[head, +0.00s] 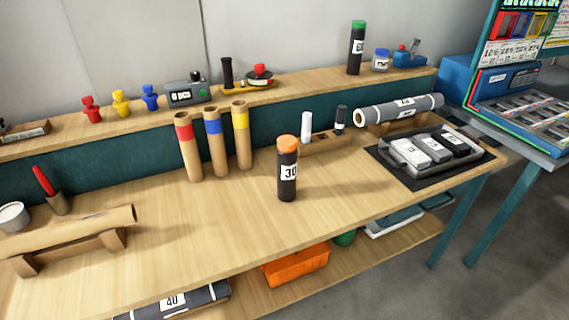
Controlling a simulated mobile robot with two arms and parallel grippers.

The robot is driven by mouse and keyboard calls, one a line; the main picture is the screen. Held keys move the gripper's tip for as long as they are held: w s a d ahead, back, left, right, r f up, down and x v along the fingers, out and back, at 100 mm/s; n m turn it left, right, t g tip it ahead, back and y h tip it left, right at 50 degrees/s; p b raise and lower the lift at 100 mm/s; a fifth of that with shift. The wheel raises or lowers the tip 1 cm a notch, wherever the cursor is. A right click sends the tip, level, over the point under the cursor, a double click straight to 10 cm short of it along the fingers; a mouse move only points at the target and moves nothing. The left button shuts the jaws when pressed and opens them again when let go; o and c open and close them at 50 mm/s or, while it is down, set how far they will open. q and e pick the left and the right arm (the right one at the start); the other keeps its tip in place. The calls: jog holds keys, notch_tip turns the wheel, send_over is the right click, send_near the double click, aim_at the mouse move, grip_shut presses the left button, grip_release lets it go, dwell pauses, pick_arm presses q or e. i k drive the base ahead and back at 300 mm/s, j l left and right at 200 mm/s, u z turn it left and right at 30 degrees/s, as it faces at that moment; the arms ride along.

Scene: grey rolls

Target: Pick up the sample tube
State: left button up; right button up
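A similar black tube with a green cap (355,50) stands upright on the raised back shelf. I cannot tell from the picture which one is the sample tube. Neither of my grippers is in view, and nothing touches either tube.
Three cardboard tubes with red (187,148), blue (216,145) and yellow (242,138) bands stand behind the orange-capped tube. A wooden block with markers (325,140) is behind right. A tray (400,165) sits right; a brown roll (80,228) lies left. Bench front is clear.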

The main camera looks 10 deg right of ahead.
aim_at(286, 161)
jog(key=i+l, duration=0.15)
jog(key=l, duration=0.2)
jog(key=i+l, duration=0.1)
jog(key=l, duration=0.25)
jog(key=i+l, duration=0.15)
jog(key=l, duration=0.15)
jog(key=i+l, duration=0.1)
jog(key=l, duration=0.25)
jog(key=u, duration=0.05)
